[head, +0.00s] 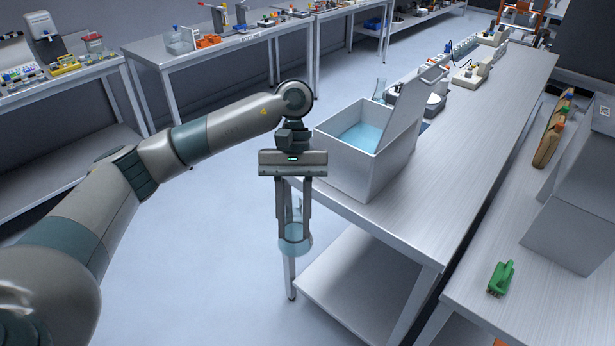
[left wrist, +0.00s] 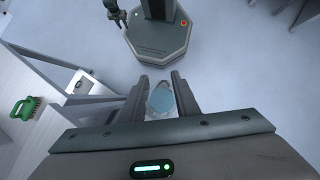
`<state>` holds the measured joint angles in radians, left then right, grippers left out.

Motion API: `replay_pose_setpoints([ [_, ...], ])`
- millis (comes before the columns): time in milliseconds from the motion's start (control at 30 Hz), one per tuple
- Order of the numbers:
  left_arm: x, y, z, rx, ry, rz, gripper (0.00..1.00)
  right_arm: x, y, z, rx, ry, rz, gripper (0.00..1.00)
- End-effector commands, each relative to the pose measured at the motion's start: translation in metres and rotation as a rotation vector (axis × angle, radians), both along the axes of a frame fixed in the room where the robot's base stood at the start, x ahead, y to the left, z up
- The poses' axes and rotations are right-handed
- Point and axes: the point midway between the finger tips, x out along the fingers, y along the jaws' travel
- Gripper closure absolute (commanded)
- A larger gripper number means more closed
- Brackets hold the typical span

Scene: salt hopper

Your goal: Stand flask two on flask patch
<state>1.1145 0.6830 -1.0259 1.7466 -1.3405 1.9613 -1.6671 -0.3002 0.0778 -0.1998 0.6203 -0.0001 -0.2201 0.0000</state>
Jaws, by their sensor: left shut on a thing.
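My left gripper (head: 292,212) is shut on a clear glass flask (head: 295,240) with pale blue liquid in its lower part. It holds the flask by its upper part, roughly upright, in the air over the floor, left of the near end of the steel bench. In the left wrist view the flask (left wrist: 162,98) shows between the two fingers (left wrist: 162,92). I cannot read a number on it. I cannot make out a flask patch in either view. Another glass vessel (head: 380,88) stands behind the open bin.
A grey open bin (head: 350,165) with blue inside and a raised lid stands on the steel bench (head: 480,130). A green brush (head: 501,278) lies on the right-hand bench. Instruments line the far bench end. Open floor lies left of the bench.

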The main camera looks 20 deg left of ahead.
Motion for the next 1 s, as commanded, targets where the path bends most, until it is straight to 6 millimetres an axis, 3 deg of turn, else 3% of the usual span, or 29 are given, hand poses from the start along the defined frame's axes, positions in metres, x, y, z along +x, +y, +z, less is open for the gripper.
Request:
replay_pose_setpoints([
  [100,-0.028,-0.002,-0.013,0.000,-0.002,-0.217,1.00,0.000,0.000,0.000,0.000,0.000,0.000,0.69],
  [267,-0.048,-0.002,-0.023,0.000,-0.004,-0.387,1.00,0.000,0.000,0.000,0.000,0.001,0.000,0.69],
  [500,-0.046,-0.002,-0.032,-0.002,-0.003,-0.371,1.00,-0.001,-0.002,-0.009,-0.002,0.001,0.001,0.69],
  [1000,-0.046,-0.002,-0.031,-0.001,-0.004,-0.368,1.00,0.000,-0.003,-0.008,-0.003,0.000,0.002,0.69],
])
